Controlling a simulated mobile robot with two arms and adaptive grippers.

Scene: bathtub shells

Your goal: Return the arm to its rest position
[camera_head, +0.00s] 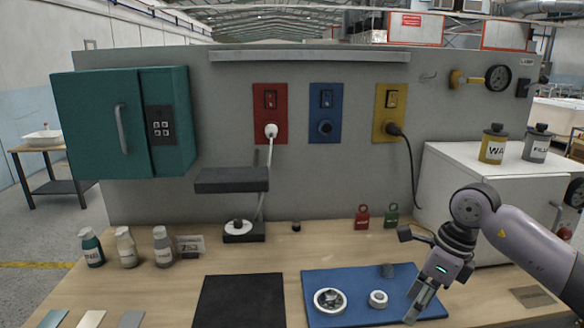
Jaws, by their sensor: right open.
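My right arm comes in from the right, with its grey and black wrist bent downward. My right gripper (418,303) is open and points down over the right part of the blue mat (340,281). Nothing shows between its fingers. A round metal part (330,300) and a small white ring (378,299) lie on the mat to the left of the gripper, apart from it. My left gripper is not in view.
A black mat (240,302) lies left of the blue one. Bottles (128,248) stand at the bench's left. A white cabinet (450,175) is close behind my right arm. A teal box (90,125) hangs on the panel.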

